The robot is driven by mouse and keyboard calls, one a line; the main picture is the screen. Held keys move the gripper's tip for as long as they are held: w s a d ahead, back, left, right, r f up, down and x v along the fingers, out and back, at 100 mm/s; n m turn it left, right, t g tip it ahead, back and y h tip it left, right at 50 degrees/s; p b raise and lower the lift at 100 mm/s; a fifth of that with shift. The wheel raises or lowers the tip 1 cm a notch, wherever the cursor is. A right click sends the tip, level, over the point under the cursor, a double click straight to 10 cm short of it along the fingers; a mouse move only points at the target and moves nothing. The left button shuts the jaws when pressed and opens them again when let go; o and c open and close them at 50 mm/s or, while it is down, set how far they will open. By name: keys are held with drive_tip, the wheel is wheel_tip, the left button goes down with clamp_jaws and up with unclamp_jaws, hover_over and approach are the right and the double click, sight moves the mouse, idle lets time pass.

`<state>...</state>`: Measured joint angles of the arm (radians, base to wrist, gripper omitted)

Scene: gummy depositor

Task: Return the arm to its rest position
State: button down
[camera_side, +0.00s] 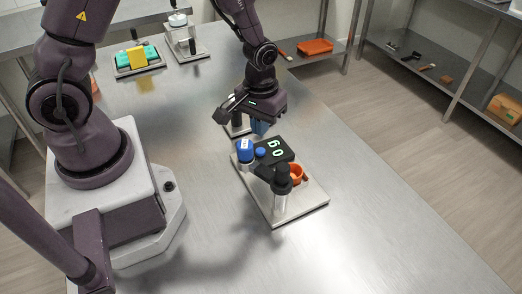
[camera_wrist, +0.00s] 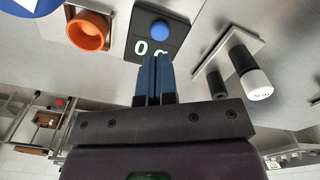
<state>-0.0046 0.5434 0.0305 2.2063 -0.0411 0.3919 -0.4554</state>
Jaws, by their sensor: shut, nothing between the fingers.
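My gripper (camera_side: 260,127) hangs above the metal table, just behind the depositor. Its blue fingers are together with nothing between them, as the wrist view (camera_wrist: 153,78) also shows. The depositor has a pale base plate (camera_side: 300,208), a black display panel (camera_side: 277,150) with lit digits, a blue button (camera_side: 261,152), a blue-topped part (camera_side: 244,150) and an orange cup (camera_side: 296,173). In the wrist view, the panel (camera_wrist: 140,45), button (camera_wrist: 162,29) and orange cup (camera_wrist: 87,31) lie beyond the fingertips. The fingers appear apart from the button.
A small stand with a black post (camera_side: 237,121) is partly hidden behind my gripper; its white-and-black cylinder (camera_wrist: 256,84) shows in the wrist view. A tray with yellow and teal blocks (camera_side: 138,57) and another device (camera_side: 186,40) stand farther back. The right table area is clear.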

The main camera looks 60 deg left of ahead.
drive_tip(key=shift+r, duration=0.1)
drive_tip(key=shift+s+m, duration=0.3)
drive_tip(key=s+r+m+t, duration=0.1)
drive_tip(key=s+r, duration=0.3)
drive_tip(key=r, duration=0.4)
drive_tip(key=s+r+m+t, duration=0.2)
drive_tip(key=s+r, duration=0.1)
drive_tip(key=r, duration=0.6)
drive_tip(key=s+d+r+m+t, duration=0.1)
drive_tip(key=s+r, duration=0.3)
drive_tip(key=r, duration=0.4)
drive_tip(key=shift+s+r+m+t, duration=0.2)
drive_tip(key=shift+s+m+t, duration=0.1)
drive_tip(key=shift+m+t, duration=0.45)
